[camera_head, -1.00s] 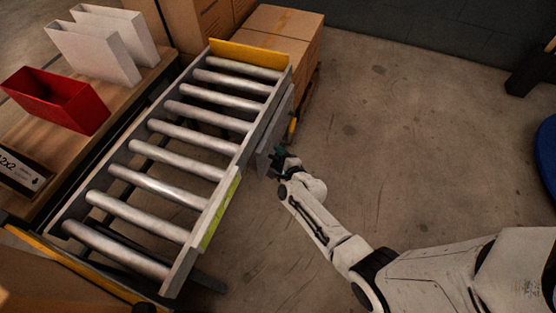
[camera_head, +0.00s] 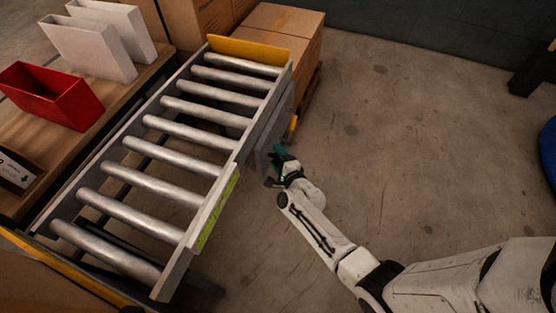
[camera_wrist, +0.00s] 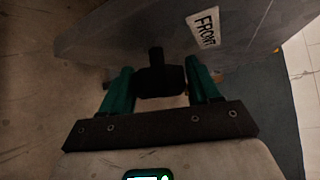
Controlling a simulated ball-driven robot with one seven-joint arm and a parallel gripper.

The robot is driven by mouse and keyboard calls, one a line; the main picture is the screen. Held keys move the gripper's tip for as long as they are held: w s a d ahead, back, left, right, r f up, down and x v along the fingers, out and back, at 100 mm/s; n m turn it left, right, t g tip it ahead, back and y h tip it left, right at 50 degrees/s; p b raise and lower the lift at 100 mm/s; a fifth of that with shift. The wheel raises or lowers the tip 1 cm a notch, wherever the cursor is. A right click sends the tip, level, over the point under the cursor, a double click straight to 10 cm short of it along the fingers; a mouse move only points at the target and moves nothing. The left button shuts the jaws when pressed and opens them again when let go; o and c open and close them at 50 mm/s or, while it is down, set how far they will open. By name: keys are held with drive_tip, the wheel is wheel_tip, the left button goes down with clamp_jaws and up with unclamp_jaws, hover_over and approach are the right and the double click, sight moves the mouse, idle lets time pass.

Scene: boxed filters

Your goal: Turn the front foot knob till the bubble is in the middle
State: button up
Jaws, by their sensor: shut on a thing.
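The front foot knob (camera_wrist: 158,78) is black and sits between the green fingers of my gripper (camera_wrist: 158,86) in the wrist view. My gripper is shut on it. A white label reading FRONT (camera_wrist: 204,28) is on the grey panel (camera_wrist: 130,35) just above the knob. In the head view my gripper (camera_head: 278,158) is at the right side of the roller conveyor (camera_head: 228,168), low by the grey plate, and the knob is hidden there. A yellow-green strip (camera_head: 217,212) is on the conveyor's near right rail. I cannot make out a bubble in either view.
Cardboard boxes (camera_head: 283,22) stand behind the conveyor's yellow end plate (camera_head: 250,50). A wooden bench on the left holds a red bin (camera_head: 52,95) and white boxes (camera_head: 92,45).

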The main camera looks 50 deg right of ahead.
drive_tip(key=f+n+t+h+b, duration=0.1)
drive_tip(key=n+b, duration=0.1)
drive_tip(key=b, duration=0.4)
drive_tip(key=shift+t, duration=0.4)
drive_tip(key=n+t+h+b, duration=0.1)
drive_tip(key=b, duration=0.2)
drive_tip(key=shift+r, duration=0.15)
drive_tip(key=shift+r+n+b, duration=0.2)
drive_tip(key=shift+n+b, duration=0.1)
drive_tip(key=shift+b, duration=0.3)
drive_tip(key=o, duration=1)
drive_tip(key=shift+c, duration=0.2)
drive_tip(key=shift+s, duration=0.1)
drive_tip(key=p+v, duration=0.3)
drive_tip(key=v, duration=0.7)
drive_tip(key=shift+s+a+f, duration=0.15)
drive_tip(key=shift+s+a, duration=0.05)
drive_tip(key=shift+s, duration=0.1)
